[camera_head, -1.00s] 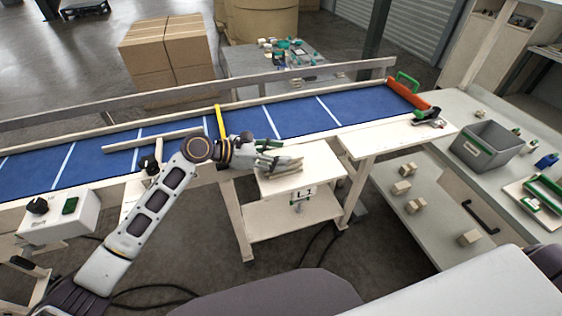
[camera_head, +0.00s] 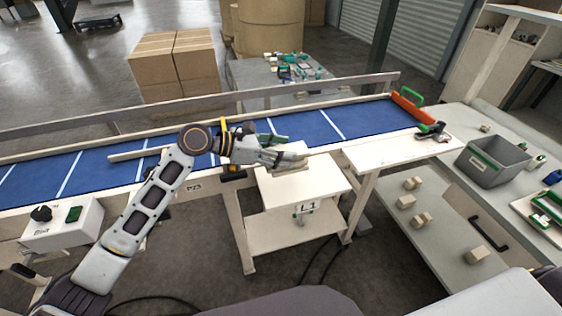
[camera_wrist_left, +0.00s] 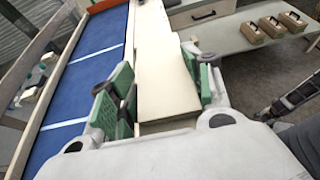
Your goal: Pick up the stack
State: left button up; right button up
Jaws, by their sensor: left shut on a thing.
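The stack is a thin pale tan bundle (camera_head: 292,161). It also shows in the left wrist view as a flat slab (camera_wrist_left: 165,95) running forward between the green finger pads. My left gripper (camera_head: 283,154) is shut on it, with one pad on each side (camera_wrist_left: 162,98). In the head view the stack is over the small white stand (camera_head: 305,190) marked L1 and appears a little above its top. The fingers hide part of the stack. My right gripper is not in view.
The blue conveyor (camera_head: 300,127) with pale rails runs behind the stand. A white side table (camera_head: 400,150) stands to its right. Further right is a bench with a grey bin (camera_head: 492,160) and several small tan blocks (camera_head: 422,219). A control box (camera_head: 62,224) is at left.

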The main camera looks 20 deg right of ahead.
pick_arm(q)
jog(key=shift+r, duration=1.85)
